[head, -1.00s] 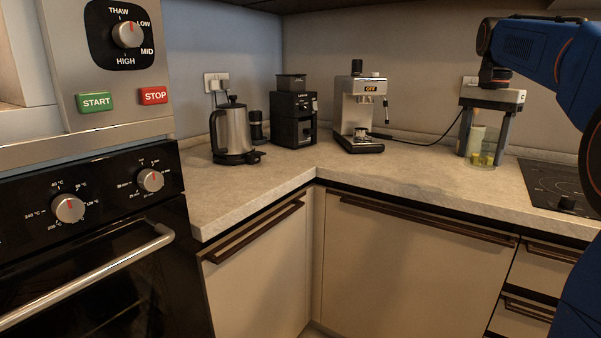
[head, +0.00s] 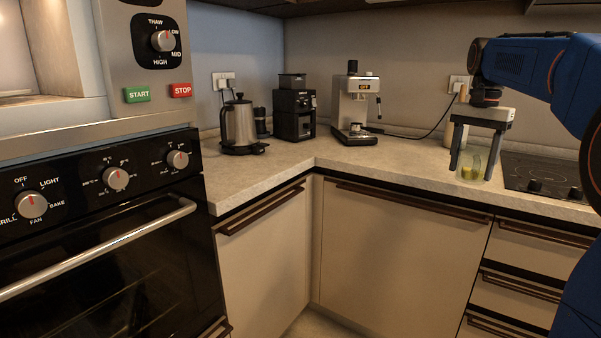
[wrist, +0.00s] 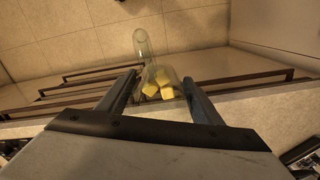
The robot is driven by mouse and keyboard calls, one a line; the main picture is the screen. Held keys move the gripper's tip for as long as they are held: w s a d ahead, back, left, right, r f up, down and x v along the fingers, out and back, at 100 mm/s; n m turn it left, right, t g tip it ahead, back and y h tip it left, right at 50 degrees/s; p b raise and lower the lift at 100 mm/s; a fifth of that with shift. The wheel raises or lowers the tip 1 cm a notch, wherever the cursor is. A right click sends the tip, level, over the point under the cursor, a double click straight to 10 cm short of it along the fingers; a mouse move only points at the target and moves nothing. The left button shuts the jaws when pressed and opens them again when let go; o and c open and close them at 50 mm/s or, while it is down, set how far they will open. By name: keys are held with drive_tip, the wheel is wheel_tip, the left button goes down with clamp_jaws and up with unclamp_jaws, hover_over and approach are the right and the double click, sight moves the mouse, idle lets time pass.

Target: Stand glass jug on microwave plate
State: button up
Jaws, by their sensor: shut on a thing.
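The glass jug (head: 472,172) is clear, with yellow chunks in its bottom. My gripper (head: 475,160) is shut on it, one finger on each side, and holds it upright in front of the counter edge at the right. In the wrist view the jug (wrist: 163,80) shows between the fingertips (wrist: 160,80), with cabinet fronts and floor below. The microwave (head: 132,60), with a dial and START and STOP buttons, is at the upper left. Part of its open cavity (head: 35,55) shows at the left edge. I cannot make out the plate clearly.
An oven (head: 110,240) with a protruding handle is below the microwave. A kettle (head: 239,125), a black grinder (head: 294,112) and a coffee machine (head: 355,105) stand along the counter (head: 390,165). A hob (head: 540,175) is at the right. The corner counter's front is clear.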

drive_tip(key=w+a+f+n, duration=0.3)
drive_tip(key=w+a+f, duration=0.15)
drive_tip(key=f, duration=1.35)
drive_tip(key=w+a+f+n, duration=0.4)
drive_tip(key=a+f, duration=0.1)
drive_tip(key=f, duration=1.3)
drive_tip(key=w+a+f+n, duration=0.3)
drive_tip(key=w+a+f, duration=0.15)
drive_tip(key=f, duration=1.35)
drive_tip(key=s+f, duration=0.3)
drive_tip(key=f, duration=1.2)
drive_tip(key=shift+f, duration=0.15)
